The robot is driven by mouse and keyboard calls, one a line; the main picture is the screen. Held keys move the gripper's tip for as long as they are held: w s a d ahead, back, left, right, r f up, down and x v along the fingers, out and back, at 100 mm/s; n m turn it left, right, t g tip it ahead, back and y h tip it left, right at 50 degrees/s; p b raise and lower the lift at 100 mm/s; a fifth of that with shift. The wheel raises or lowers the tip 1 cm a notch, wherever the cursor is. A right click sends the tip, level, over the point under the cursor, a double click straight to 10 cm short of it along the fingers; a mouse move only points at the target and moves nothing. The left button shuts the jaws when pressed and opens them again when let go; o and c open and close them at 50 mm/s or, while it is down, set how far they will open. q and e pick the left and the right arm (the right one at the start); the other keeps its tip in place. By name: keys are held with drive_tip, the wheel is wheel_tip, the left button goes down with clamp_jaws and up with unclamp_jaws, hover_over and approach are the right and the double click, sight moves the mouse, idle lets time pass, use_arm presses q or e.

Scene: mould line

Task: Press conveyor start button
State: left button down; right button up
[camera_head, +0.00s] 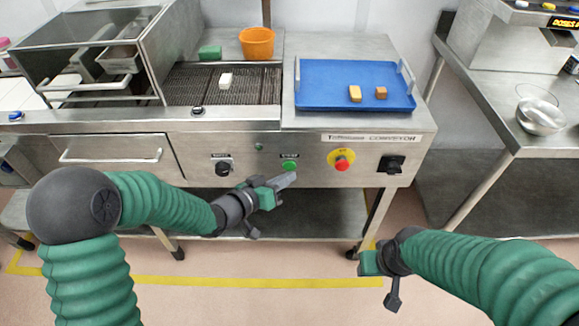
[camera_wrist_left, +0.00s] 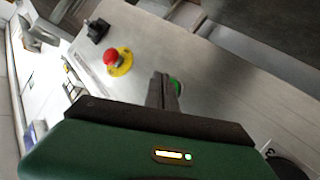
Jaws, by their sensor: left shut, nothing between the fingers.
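The green start button (camera_head: 289,165) is on the steel front panel of the conveyor. My left gripper (camera_head: 287,180) is shut and empty, its tips just below the button in the head view. In the left wrist view the closed fingers (camera_wrist_left: 163,88) partly cover the green button (camera_wrist_left: 177,87). I cannot tell whether the tips touch it. My right gripper (camera_head: 369,264) is low in front of the conveyor, away from the panel; its finger opening cannot be made out.
Right of the button are a red emergency stop on yellow (camera_head: 342,160) and a black switch (camera_head: 390,164); a black knob (camera_head: 223,168) is to its left. A blue tray (camera_head: 335,98) with two small blocks lies on top.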

idle(0.5)
use_arm(q)
drive_tip(key=shift+w+p, duration=0.35)
